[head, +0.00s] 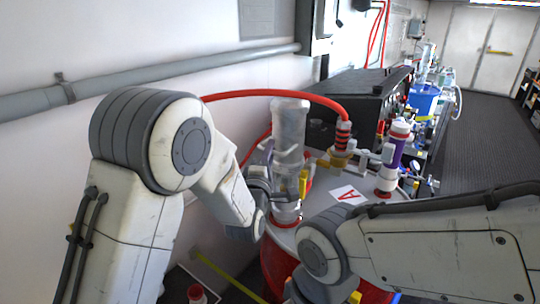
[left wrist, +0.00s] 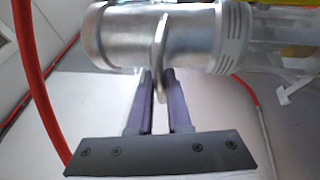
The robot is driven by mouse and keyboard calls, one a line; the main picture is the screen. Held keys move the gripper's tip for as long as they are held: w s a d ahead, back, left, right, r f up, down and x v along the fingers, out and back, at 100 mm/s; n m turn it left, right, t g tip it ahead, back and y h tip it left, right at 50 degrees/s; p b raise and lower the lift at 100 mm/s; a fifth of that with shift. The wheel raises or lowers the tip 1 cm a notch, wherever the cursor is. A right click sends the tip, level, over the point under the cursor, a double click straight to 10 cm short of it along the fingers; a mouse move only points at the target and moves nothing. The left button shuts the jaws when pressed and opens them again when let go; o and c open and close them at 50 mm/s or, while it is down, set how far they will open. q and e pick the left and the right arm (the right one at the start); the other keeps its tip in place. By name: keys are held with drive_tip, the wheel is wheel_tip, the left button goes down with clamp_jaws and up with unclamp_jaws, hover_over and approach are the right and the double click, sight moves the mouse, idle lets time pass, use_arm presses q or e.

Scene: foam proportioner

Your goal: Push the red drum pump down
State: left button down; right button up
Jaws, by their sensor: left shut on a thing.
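The drum pump (head: 289,125) is a tall, pale grey cylinder standing upright on the lid of the red drum (head: 277,264). In the left wrist view, the pump's metal body (left wrist: 195,35) lies across the top of the picture, with a thin flange or handle (left wrist: 162,45) sticking out from it. My left gripper (head: 270,152) is beside the pump on its left. Its two purple fingers (left wrist: 158,82) are shut on that thin part. My right forearm crosses the lower right of the head view in front of the drum; its gripper is not in view.
A red hose (head: 275,93) arches over to a red-banded fitting (head: 343,133). A purple-and-white cylinder (head: 396,150) stands to the right. A black case (head: 360,100) is behind. The wall is close on the left.

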use_arm(q)
drive_tip(key=shift+f, duration=0.45)
drive_tip(key=c, duration=0.9)
unclamp_jaws()
drive_tip(key=shift+o, duration=0.2)
drive_tip(key=shift+r, duration=0.1)
drive_tip(key=shift+s, duration=0.1)
drive_tip(key=b+v, duration=0.5)
drive_tip(key=v, duration=0.5)
drive_tip(key=shift+s, duration=0.2)
